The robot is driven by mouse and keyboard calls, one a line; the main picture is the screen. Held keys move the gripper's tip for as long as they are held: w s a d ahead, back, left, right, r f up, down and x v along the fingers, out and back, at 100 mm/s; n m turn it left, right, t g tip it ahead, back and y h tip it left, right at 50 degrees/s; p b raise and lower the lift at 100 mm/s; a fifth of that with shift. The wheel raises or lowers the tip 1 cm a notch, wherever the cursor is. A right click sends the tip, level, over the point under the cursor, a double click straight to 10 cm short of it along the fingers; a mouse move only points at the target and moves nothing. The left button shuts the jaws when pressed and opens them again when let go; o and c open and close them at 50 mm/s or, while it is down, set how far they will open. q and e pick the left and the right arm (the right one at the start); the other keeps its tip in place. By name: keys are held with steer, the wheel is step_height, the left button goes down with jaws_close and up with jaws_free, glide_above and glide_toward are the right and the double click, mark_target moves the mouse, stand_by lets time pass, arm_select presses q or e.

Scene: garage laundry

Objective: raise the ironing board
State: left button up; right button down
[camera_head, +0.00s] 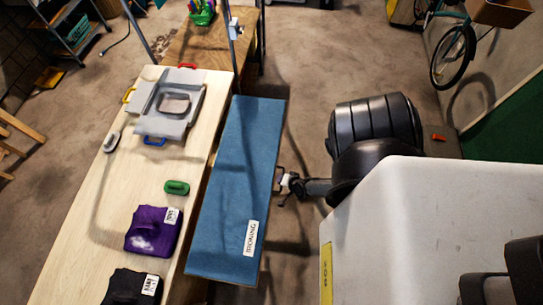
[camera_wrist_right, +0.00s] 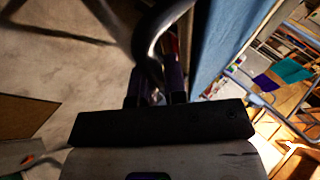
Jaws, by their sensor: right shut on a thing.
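The ironing board is a long blue panel (camera_head: 236,180) with a white label, running lengthwise beside the pale wooden table in the head view. Its blue face also shows along the right in the right wrist view (camera_wrist_right: 222,40). My right gripper (camera_head: 287,181) is at the board's right edge, about midway along. In the right wrist view its fingers (camera_wrist_right: 158,88) are shut on a dark curved bar (camera_wrist_right: 153,40) beside the board. The board's underside and legs are mostly hidden. My left gripper is not in view.
The pale table (camera_head: 85,215) holds a grey tray-like item (camera_head: 178,126), a green brush (camera_head: 176,187), a purple folded cloth (camera_head: 140,238) and a black one (camera_head: 125,287). A bicycle (camera_head: 453,55) stands at the upper right. Floor beyond the board's right side is mostly clear.

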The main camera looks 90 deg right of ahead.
steer(key=shift+w+r, duration=0.15)
steer(key=shift+r, duration=0.15)
steer(key=c, duration=1.6)
jaws_free()
steer(key=shift+o, duration=0.8)
steer(key=shift+s+a+r, duration=0.2)
steer(key=shift+s, duration=0.1)
steer(key=p+v, duration=0.2)
steer(key=v, duration=1.1)
steer(key=shift+p, duration=0.4)
